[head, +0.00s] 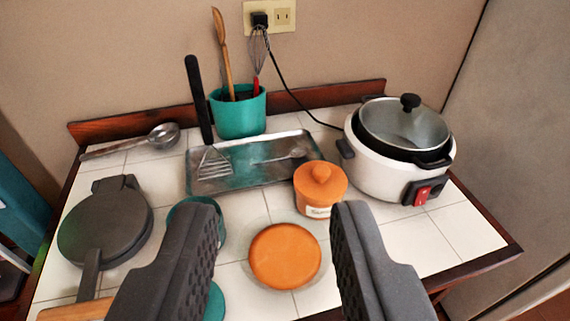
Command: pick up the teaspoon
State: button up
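A small metal spoon that looks like the teaspoon (294,153) lies in the shallow metal tray (233,186), near its right side. Its bowl points right and its thin handle blends into the tray's shine. My gripper (278,210) is open and empty, its two dark fingers wide apart at the bottom of the view. The fingertips are nearer the camera than the tray and appear below the spoon in the picture. A larger metal ladle or scoop (161,136) lies on the tiles at the far left.
A black-handled slotted turner (212,165) leans across the tray. Behind stands a teal utensil pot (239,117). A white cooker (385,178) stands right. An orange lidded jar (319,189) and round orange lid (285,256) are in front; a dark round pan (104,222) is left.

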aim_at(301, 151)
jog(key=k, duration=1.1)
jog(key=z, duration=0.6)
jog(key=i, duration=1.8)
jog(key=u, duration=0.65)
jog(key=i, duration=0.5)
jog(key=u, duration=0.4)
